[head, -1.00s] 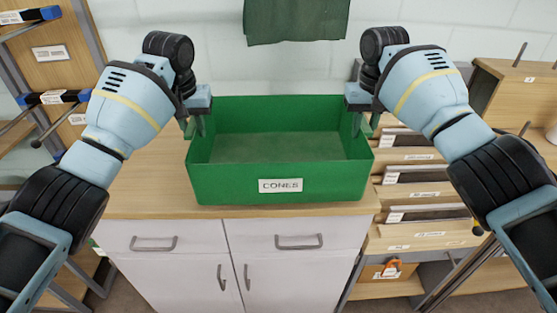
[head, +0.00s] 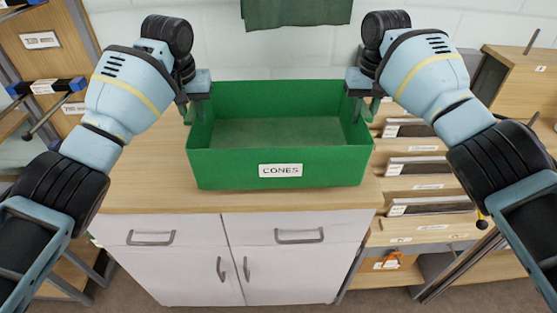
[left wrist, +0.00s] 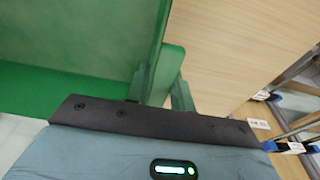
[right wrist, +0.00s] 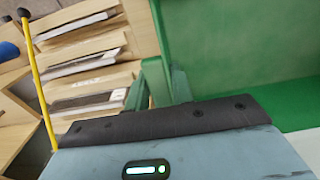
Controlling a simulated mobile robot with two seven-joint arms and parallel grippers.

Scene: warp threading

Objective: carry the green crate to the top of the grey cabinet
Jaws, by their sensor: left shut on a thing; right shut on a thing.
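The green crate (head: 280,165), labelled CONES, is upright and looks empty. It is over the wooden top of the grey cabinet (head: 163,258); I cannot tell whether its base touches the top. My left gripper (head: 192,110) is shut on the crate's left side. My right gripper (head: 363,108) is shut on its right side. The crate wall also shows in the left wrist view (left wrist: 70,40) and in the right wrist view (right wrist: 240,50), with the fingers at its handles. The crate's underside is hidden.
A wooden rack (head: 425,168) with labelled, slotted shelves stands right of the cabinet. A shelf unit (head: 40,60) with rods stands at the left. A dark green cloth (head: 295,12) hangs on the white wall behind. Bare cabinet top (head: 140,180) shows left of the crate.

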